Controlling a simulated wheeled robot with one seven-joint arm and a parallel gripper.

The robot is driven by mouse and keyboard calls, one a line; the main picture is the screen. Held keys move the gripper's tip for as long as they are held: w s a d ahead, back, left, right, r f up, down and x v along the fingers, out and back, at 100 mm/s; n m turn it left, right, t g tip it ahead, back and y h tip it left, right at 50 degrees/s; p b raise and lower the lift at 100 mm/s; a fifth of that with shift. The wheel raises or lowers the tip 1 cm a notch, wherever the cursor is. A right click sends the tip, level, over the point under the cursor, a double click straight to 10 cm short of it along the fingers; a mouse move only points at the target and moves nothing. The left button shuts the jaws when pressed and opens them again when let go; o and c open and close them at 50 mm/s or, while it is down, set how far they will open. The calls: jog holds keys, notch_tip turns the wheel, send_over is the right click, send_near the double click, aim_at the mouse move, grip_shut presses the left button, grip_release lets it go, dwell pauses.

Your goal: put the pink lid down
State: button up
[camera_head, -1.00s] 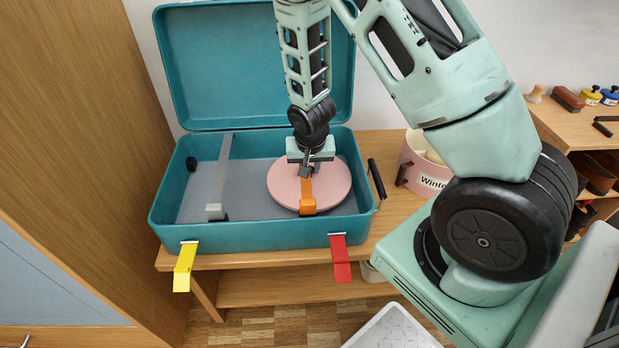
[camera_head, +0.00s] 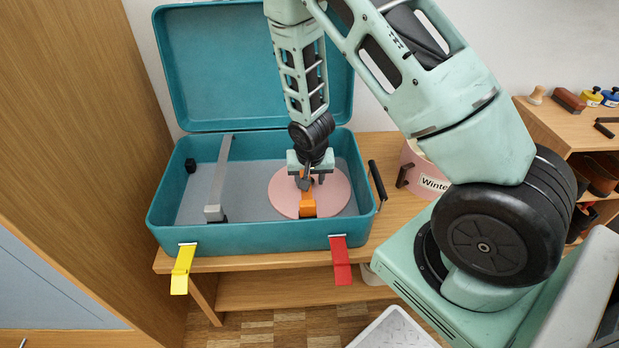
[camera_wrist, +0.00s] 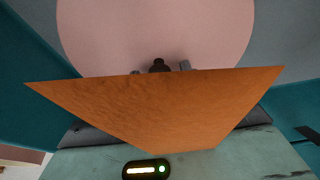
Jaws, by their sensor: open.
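The pink lid (camera_head: 281,194) lies flat inside the right part of the teal case (camera_head: 262,235) and appears to rest on its floor. It fills much of the wrist view (camera_wrist: 105,35), with a small dark knob (camera_wrist: 158,66) near its middle. My gripper (camera_head: 308,180) is low over the lid, its fingers open and apart on either side of the knob. In the wrist view the orange piece hides most of the fingers and the lid's near part.
A grey bar (camera_head: 219,180) crosses the case, with free floor to its left. The case's teal cover (camera_head: 215,70) stands open behind. Yellow (camera_head: 182,268) and red (camera_head: 341,262) latches hang in front. A pink tub labelled "Winte…" (camera_head: 432,183) stands right of the case.

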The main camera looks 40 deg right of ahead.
aim_at(310, 197)
jog(key=p+v, duration=0.3)
jog(key=v, duration=0.9)
jog(key=s+a+r+n+g+y, duration=0.1)
jog(key=s+a+r+n, duration=0.3)
jog(key=a, duration=0.4)
jog(key=s+a+r+n+y, duration=0.1)
jog(key=s+a+r+n, duration=0.3)
jog(key=a, duration=0.4)
jog(key=s+a+r+n, duration=0.3)
jog(key=s+r, duration=0.1)
jog(key=s, duration=0.2)
jog(key=s+a+r+n+g, duration=0.1)
jog(key=s+a+r+n, duration=0.2)
jog(key=s, duration=0.4)
jog(key=shift+s+a+r+n, duration=0.25)
jog(key=shift+r+n, duration=0.05)
jog(key=shift+r, duration=0.25)
notch_tip(310, 197, up, 20)
jog(key=p, duration=1.9)
jog(key=shift+f+p, duration=0.2)
jog(key=shift+p, duration=0.2)
